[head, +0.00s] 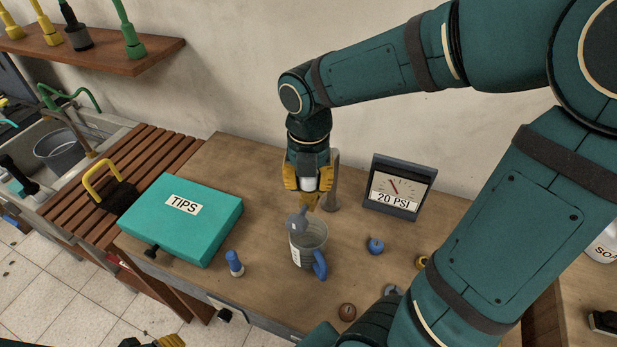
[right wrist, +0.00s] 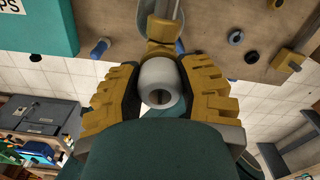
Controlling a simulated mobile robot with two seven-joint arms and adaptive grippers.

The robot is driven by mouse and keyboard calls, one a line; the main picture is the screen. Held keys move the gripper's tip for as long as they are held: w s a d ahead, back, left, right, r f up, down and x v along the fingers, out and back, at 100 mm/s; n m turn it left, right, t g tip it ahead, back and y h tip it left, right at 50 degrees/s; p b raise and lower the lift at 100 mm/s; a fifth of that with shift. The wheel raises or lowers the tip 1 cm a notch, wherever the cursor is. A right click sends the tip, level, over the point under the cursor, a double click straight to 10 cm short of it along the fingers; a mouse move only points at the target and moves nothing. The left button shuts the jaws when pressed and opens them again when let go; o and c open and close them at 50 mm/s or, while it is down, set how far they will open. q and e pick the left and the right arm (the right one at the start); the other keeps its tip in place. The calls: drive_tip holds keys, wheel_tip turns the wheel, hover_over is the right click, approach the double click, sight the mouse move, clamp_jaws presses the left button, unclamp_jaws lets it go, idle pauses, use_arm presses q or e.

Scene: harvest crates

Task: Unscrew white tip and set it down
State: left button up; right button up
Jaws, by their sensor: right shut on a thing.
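My right gripper (head: 308,182) is shut on the white tip (head: 310,184), above the middle of the workbench.
A grey post (head: 333,190) stands close behind the tip. The workbench (head: 235,165) has bare wood behind the case.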

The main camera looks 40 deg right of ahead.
drive_tip(key=n, duration=0.3)
drive_tip(key=shift+n, duration=0.4)
drive_tip(key=n, duration=0.4)
drive_tip(key=shift+n, duration=0.3)
drive_tip(key=o, duration=0.7)
drive_tip(key=m, duration=1.2)
